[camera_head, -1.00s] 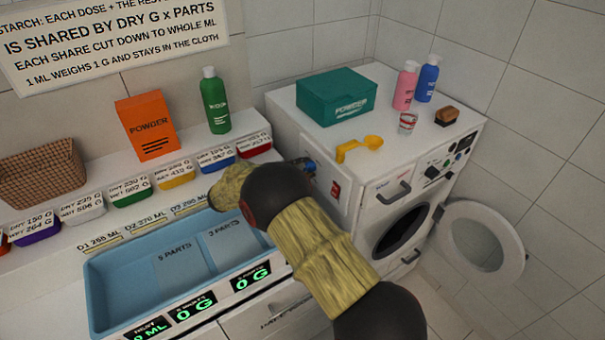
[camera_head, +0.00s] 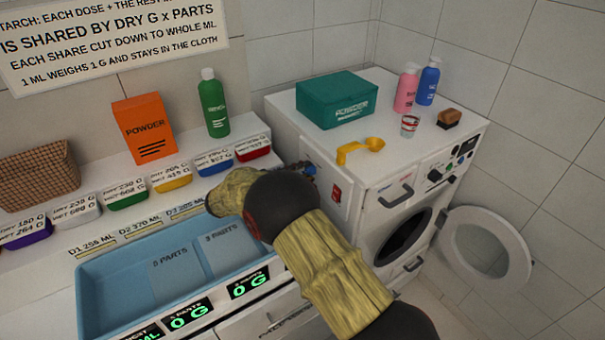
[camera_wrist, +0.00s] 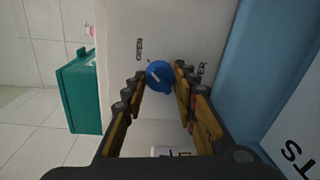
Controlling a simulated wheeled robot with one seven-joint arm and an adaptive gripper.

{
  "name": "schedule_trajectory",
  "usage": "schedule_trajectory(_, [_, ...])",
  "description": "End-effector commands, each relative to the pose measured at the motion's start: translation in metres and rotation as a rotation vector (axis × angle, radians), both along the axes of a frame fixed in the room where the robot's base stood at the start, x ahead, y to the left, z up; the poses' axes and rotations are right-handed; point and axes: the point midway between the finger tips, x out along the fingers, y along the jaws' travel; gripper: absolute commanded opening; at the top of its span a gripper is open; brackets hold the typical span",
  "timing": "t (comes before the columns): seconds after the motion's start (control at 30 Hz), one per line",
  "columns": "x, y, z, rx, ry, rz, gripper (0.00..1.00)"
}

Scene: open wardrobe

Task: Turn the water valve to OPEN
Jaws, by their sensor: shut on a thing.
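The water valve is a round blue knob (camera_wrist: 159,74) with a pale pointer mark, on a white panel. In the wrist view it sits between the two fingertips of my gripper (camera_wrist: 161,80), which is shut on it. A dark label that seems to read OPEN (camera_wrist: 139,49) is on the panel to the left of the knob. Another label, partly hidden by the right finger, is to the right (camera_wrist: 201,70). In the head view, a bit of blue knob (camera_head: 310,169) shows at my gripper (camera_head: 299,169), on the side of the white washer cabinet; my arm hides the rest.
A red switch (camera_head: 337,194) is on the panel close to my gripper. The blue basin (camera_head: 95,271) lies left of my arm. The washer's round door (camera_head: 527,262) hangs open at right.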

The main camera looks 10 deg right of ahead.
Motion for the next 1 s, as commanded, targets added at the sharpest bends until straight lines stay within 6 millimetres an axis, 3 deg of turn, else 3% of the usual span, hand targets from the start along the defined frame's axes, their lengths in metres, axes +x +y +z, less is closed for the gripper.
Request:
schedule_trajectory(0.17, [-0.0003,0.0001,-0.0008,0.001,0.001,0.000,0.03])
schedule_trajectory(0.2, [-0.0003,0.0001,-0.0008,0.001,0.001,0.000,0.30])
schedule_trajectory(0.5, [-0.0001,0.0000,-0.0006,0.000,0.001,0.000,0.47])
schedule_trajectory(0.83, [-0.0004,-0.0001,-0.0009,-0.005,0.016,0.000,0.47])
schedule_trajectory(1.0, [-0.0003,-0.0002,0.0008,-0.038,0.121,-0.001,0.47])
